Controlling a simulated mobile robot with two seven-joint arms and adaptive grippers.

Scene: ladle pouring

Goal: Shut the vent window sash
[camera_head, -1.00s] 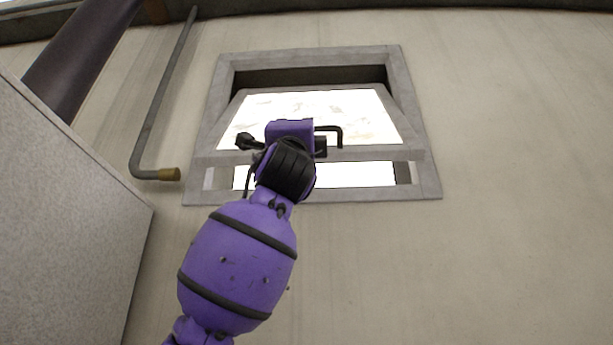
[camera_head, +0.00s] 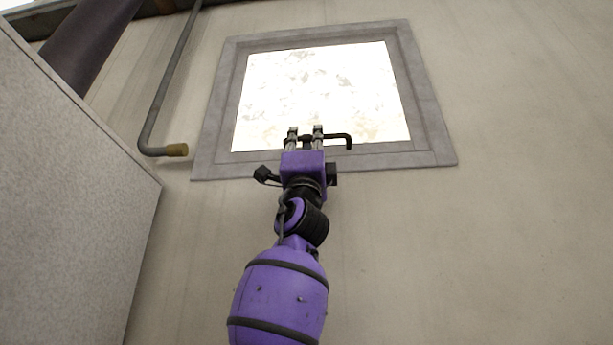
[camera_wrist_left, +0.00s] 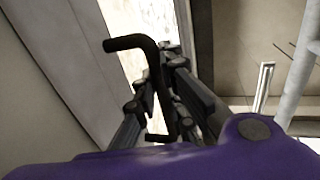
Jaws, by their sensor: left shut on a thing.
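The vent window sash (camera_head: 325,80) is a bright pane in a grey border, high on the wall in the head view. It looks flush within its grey outer frame (camera_head: 432,120), with no gap showing at the bottom. A black bent handle (camera_head: 340,136) is at the sash's lower edge. My left gripper (camera_head: 305,131) reaches up from below and is shut on this handle. In the left wrist view the handle (camera_wrist_left: 133,42) passes between the dark fingers of the left gripper (camera_wrist_left: 160,80). The fingers hide part of the handle. My right gripper is out of view.
A speckled grey panel (camera_head: 70,190) stands at the left. The wall (camera_head: 500,230) right of and below the window is bare.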

